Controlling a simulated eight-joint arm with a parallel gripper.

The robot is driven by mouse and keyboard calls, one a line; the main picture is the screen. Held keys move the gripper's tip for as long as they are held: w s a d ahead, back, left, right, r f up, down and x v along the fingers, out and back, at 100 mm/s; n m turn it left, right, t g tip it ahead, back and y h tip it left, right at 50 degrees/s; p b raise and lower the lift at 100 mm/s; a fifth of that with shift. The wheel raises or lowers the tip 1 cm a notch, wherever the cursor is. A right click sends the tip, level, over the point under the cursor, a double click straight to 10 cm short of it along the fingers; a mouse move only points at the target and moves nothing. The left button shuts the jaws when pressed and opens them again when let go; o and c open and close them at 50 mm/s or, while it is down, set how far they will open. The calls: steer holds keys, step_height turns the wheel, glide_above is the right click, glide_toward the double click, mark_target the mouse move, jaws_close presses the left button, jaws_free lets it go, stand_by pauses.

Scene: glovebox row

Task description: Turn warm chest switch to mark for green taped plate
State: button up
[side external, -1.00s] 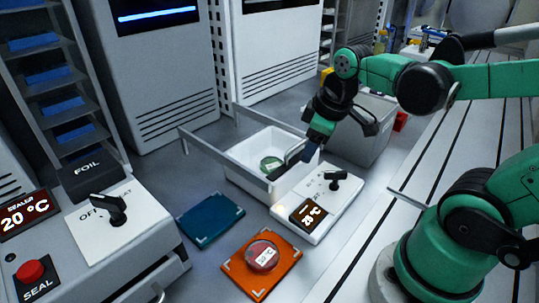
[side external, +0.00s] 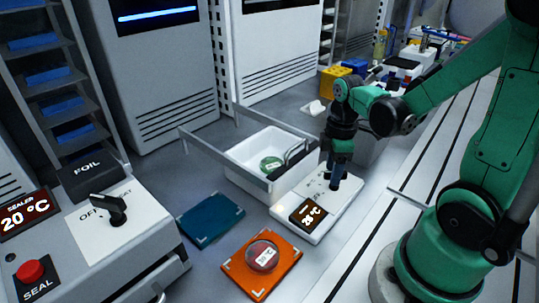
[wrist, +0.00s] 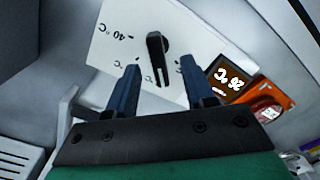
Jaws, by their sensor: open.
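A white chest (side external: 236,164) stands open, with a green-taped plate (side external: 271,164) inside. Its front panel (wrist: 105,48) carries a black lever switch (wrist: 157,57) and several °C marks; one at the left reads about 40 in the wrist view. Its dark display (side external: 307,215) shows a two-digit °C value, hard to read.
A red-taped plate (side external: 263,255) lies on an orange mat (side external: 245,279) in front. A blue mat (side external: 210,219) lies to its left. The sealer (side external: 88,253) with another black switch (side external: 109,209) stands at left. A raised grey rail (side external: 222,159) borders the chest.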

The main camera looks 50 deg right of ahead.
steer(key=shift+f, duration=0.1)
jaws_close()
steer(key=shift+m, duration=0.3)
steer(key=shift+w+d+m, duration=0.1)
steer(key=shift+m, duration=1.4)
steer(key=shift+d+m, duration=0.1)
steer(key=shift+m, duration=1.4)
jaws_free()
